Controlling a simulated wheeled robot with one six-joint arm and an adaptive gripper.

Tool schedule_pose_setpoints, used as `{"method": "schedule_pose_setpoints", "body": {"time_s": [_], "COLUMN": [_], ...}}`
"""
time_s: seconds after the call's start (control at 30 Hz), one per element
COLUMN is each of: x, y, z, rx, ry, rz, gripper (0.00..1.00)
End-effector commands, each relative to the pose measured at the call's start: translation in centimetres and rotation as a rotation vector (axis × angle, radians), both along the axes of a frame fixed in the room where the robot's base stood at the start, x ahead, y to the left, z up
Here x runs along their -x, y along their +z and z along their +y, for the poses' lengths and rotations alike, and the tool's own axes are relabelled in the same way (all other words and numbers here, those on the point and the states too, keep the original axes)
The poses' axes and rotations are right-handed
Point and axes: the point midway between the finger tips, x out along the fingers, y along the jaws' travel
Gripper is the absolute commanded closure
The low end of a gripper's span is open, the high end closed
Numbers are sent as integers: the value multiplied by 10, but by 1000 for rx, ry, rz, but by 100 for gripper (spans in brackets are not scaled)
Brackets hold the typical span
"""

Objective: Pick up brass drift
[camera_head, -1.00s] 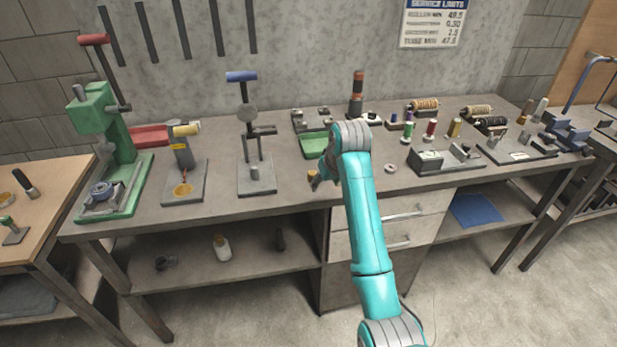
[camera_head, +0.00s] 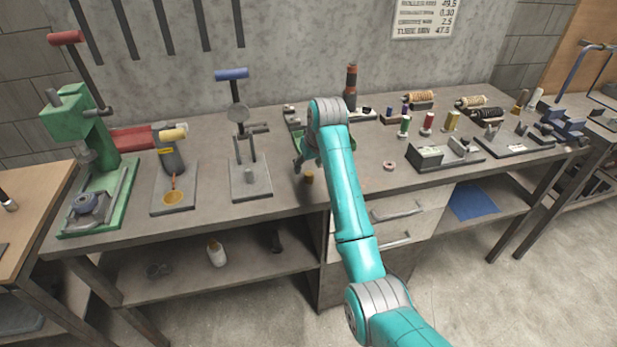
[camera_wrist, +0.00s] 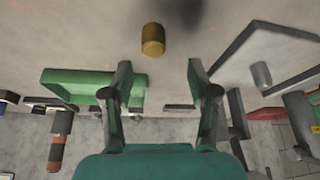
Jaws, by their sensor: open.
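A short brass-coloured cylinder, apparently the brass drift (camera_head: 309,176), stands upright near the front edge of the bench (camera_head: 215,207). In the wrist view the drift (camera_wrist: 153,40) shows beyond my fingertips, roughly in line with the gap between them and apart from both. My gripper (camera_wrist: 160,72) is open and empty, with its two fingers spread wide. In the head view my gripper (camera_head: 304,152) is partly hidden by my arm. It appears just behind or above the drift.
A green tray (camera_wrist: 75,84) lies close to my gripper. An upright tool on a grey plate (camera_head: 265,188) stands left of the drift. A small ring (camera_head: 389,165) and fixtures lie to the right. Bare bench surface surrounds the drift.

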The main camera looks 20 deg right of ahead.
Motion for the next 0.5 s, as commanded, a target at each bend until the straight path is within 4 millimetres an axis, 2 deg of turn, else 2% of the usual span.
{"method": "schedule_pose_setpoints", "body": {"time_s": [0.3, 0.5], "x": [-10, -17], "y": [-36, -50], "z": [-6, -4], "rx": [1, 1], "ry": [0, 1], "rz": [3, 1], "gripper": [41, 41]}}
